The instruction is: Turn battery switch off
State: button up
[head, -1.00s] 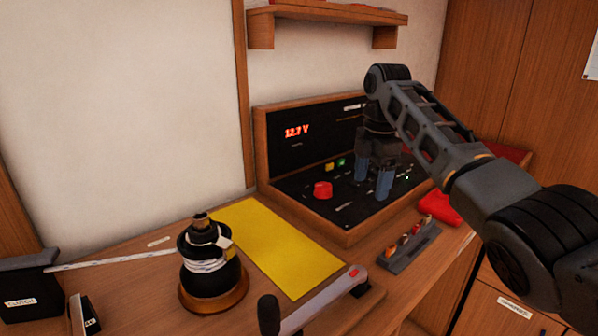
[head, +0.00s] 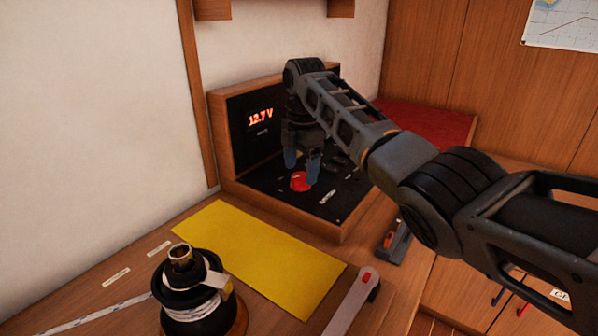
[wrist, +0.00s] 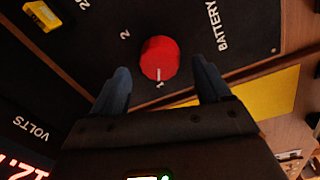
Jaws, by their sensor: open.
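The battery switch is a round red knob (head: 301,182) on the dark panel (head: 335,205). In the wrist view the red knob (wrist: 160,58) has a white pointer line aimed at the "1" mark, with a "2" mark and the word "BATTERY" nearby. My gripper (head: 302,170) is open, with its blue fingers pointing down over the panel close to the knob. In the wrist view my gripper (wrist: 160,88) has one finger on each side of the knob in the picture, with gaps between. I cannot tell the fingers' height relative to it.
The wooden panel box holds a red 12.7 V display (head: 260,117). A yellow mat (head: 255,262) lies in front of it. A black winch (head: 197,300) wound with line stands at the lower left, and a grey handle (head: 350,303) lies near the mat's right end.

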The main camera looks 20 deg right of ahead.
jog(key=shift+f, duration=1.1)
jog(key=c, duration=1)
